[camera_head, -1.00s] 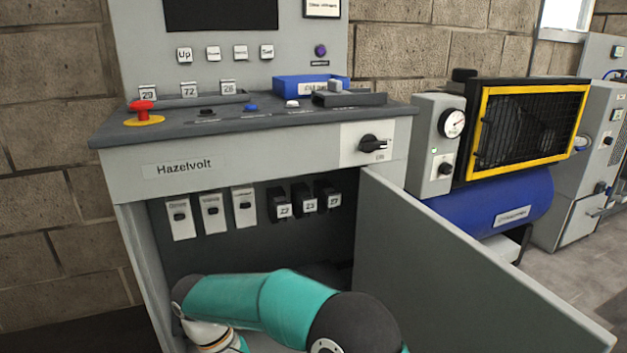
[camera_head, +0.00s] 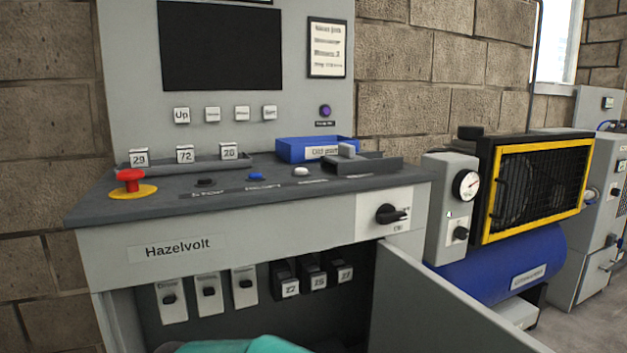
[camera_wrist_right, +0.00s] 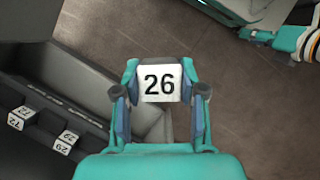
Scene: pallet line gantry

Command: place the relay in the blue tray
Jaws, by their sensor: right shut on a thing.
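The blue tray (camera_head: 290,149), with a label that seems to read "Old parts", stands at the back right of the console top in the head view. In the right wrist view my right gripper (camera_wrist_right: 159,88) is shut on a relay (camera_wrist_right: 159,83) with a white face marked 26. The relay sits between the two fingertips, with brown floor behind it.
A rack on the console holds white-labelled blocks 29 (camera_head: 139,157), 72 (camera_head: 185,154) and a third (camera_head: 229,151). A red stop button (camera_head: 130,180) stands at front left. A grey holder (camera_head: 362,164) sits beside the tray. An open cabinet door (camera_head: 430,315) juts out below.

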